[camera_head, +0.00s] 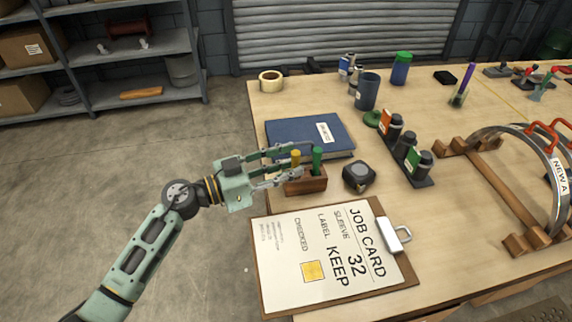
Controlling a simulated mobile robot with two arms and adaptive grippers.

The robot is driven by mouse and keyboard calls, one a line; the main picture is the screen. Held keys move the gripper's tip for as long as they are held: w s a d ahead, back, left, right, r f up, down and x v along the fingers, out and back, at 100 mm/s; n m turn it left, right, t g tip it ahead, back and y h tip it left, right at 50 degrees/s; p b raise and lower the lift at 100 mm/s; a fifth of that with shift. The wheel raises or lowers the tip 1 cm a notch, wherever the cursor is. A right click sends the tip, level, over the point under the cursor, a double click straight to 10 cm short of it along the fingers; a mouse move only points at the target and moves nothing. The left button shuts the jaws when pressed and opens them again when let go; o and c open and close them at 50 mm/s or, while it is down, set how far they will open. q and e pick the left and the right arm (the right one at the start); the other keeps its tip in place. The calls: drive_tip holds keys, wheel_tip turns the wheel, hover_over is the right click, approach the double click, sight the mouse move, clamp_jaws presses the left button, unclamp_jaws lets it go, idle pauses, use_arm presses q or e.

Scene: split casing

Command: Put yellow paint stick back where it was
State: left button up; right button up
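The yellow paint stick (295,157) stands upright in a small wooden holder (307,184), at its left side. A green paint stick (317,159) stands beside it on the right. My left gripper (299,163) reaches in from the left at the holder. Its fingers are spread, one behind and one in front of the yellow stick, with a gap between them. The front finger hides the lower part of the yellow stick, so I cannot see how deep it sits. My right gripper is not in view.
A blue book (300,130) lies behind the holder. A black tape measure (358,176) is to its right, and a clipboard with a job card (283,268) lies in front. A rack of small bottles (428,181) and a wooden cradle (499,190) stand farther right.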

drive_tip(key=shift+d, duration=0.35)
